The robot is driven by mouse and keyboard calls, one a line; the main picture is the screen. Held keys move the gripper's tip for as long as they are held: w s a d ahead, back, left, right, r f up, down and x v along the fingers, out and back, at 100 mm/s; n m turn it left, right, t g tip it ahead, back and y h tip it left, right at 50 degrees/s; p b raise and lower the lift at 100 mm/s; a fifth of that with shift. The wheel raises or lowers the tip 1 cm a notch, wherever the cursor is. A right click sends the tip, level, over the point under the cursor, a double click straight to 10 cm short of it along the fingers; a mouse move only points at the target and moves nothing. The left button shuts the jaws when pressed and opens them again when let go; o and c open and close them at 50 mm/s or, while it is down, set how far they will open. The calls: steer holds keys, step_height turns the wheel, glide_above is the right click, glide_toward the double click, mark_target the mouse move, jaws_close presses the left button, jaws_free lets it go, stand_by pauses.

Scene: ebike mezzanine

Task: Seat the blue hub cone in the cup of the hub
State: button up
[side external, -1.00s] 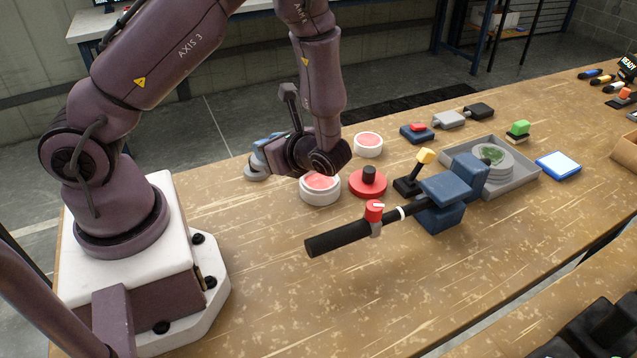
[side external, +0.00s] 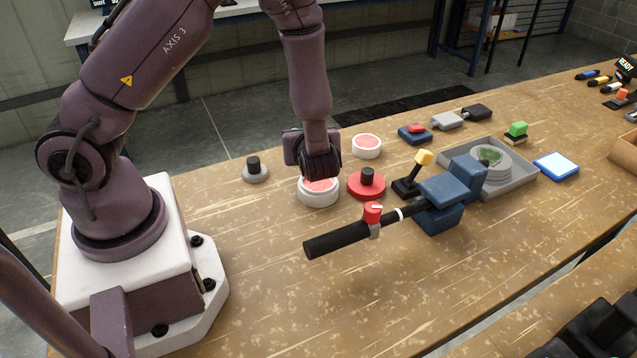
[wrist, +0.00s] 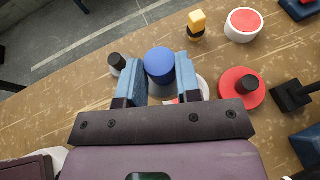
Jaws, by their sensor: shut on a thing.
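The blue hub cone (wrist: 159,62) is a round blue piece between the two light-blue fingers of my gripper (wrist: 159,72) in the wrist view. My gripper is shut on it. In the side view my gripper (side external: 318,172) is over the near white dish with a red top, and the cone is hidden behind my wrist. A grey stepped round part with a green centre, which looks like the hub (side external: 490,170), sits in a grey tray (side external: 519,184) at the right, well apart from my gripper. The hub is not seen in the wrist view.
A blue vise (side external: 440,190) holding a black-gripped bar (side external: 335,240) stands between my gripper and the tray. A red disc with black knob (side external: 366,187) and a yellow-tipped lever (side external: 424,158) are nearby. A grey disc with black knob (side external: 255,174) stands left.

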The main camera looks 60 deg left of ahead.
steer(key=shift+w+d+f+m+t+h, duration=0.1)
steer(key=shift+w+d+m+t+h, duration=0.3)
steer(key=shift+w+m+t, duration=0.45)
steer(key=shift+t, duration=0.25)
step_height(320, 180, down, 4)
steer(key=shift+w+d+f, duration=0.1)
steer(key=shift+d+f, duration=0.05)
steer(key=shift+f, duration=1.85)
steer(key=o, duration=0.9)
steer(key=shift+f, duration=0.15)
steer(key=shift+o, duration=0.2)
